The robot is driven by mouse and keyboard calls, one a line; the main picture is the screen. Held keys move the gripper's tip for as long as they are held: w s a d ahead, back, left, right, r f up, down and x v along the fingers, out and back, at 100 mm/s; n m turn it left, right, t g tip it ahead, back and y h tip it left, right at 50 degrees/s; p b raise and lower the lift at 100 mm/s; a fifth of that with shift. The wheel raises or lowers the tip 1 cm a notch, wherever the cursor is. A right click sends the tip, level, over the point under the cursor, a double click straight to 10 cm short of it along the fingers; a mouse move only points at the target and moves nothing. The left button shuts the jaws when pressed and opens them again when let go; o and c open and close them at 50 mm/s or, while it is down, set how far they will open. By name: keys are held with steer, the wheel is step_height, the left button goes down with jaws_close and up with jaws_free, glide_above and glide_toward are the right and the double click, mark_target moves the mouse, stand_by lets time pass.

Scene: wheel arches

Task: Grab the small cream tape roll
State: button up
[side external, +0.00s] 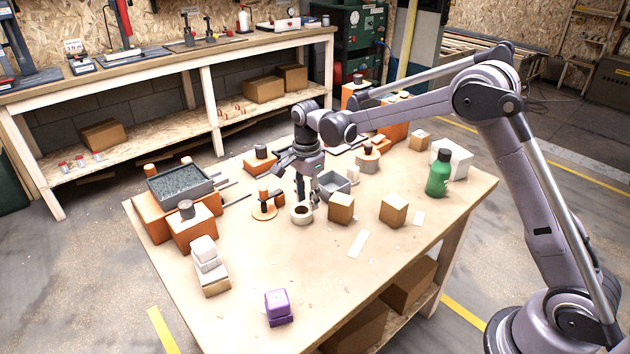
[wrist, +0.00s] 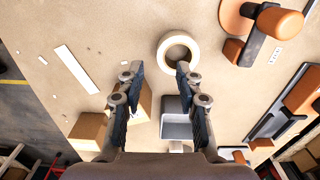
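The small cream tape roll (side external: 301,220) lies flat on the wooden table, its round hole facing up. In the wrist view it is a cream ring (wrist: 178,36) just beyond my fingertips, offset toward the right finger. My gripper (side external: 307,199) points down, with its fingers close to the roll in the side view. In the wrist view my gripper (wrist: 160,68) is open, its two fingers well apart. The roll is not between the fingers. I cannot tell whether the right fingertip touches its near edge.
An orange-and-black piece (side external: 265,206) stands left of the roll. A grey bin (side external: 333,187) is behind it, to the right. Cardboard boxes (side external: 341,209) (side external: 394,210) stand to the right. A green bottle (side external: 438,175) is farther right. The front middle of the table is mostly clear.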

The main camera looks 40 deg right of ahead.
mark_target(307, 214)
steer(key=shift+w+f, duration=0.2)
steer(key=shift+f, duration=2.55)
jaws_close()
